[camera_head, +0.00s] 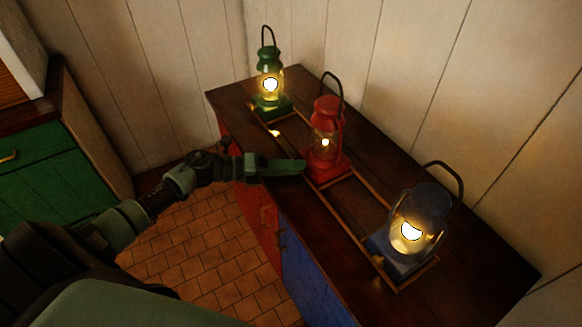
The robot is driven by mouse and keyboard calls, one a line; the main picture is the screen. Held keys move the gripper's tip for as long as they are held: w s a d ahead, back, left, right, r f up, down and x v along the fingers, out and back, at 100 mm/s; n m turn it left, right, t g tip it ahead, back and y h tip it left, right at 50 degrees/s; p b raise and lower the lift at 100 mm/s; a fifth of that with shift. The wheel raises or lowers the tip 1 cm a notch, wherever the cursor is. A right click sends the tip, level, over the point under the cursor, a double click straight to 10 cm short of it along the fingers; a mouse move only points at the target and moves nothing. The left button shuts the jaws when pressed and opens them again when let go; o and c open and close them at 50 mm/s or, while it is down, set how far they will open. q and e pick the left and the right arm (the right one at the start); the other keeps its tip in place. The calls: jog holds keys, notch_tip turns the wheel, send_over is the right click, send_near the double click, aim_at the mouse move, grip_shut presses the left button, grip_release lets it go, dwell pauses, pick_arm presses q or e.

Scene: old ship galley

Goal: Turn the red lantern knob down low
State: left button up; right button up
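The red lantern (327,115) stands upright in the middle of a row on the dark wooden counter (440,290). Its glass glows with a small light, smaller than those in the other two lanterns. My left gripper (301,165) reaches in from the left, its fingertips at the left side of the red lantern's base. I cannot make out the knob; it may be behind the fingertips. The fingers look close together, but I cannot tell whether they are shut or touch the lantern. My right gripper is not in view.
A green lantern (271,102) glows brightly behind and left, and a blue lantern (432,205) glows brightly in front and right. Thin wooden rails (340,222) frame their bases. A plank wall rises behind the counter. A green cabinet (45,165) stands at the left; tiled floor (200,250) lies between.

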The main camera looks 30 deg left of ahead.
pick_arm(q)
jog(key=shift+f, duration=0.25)
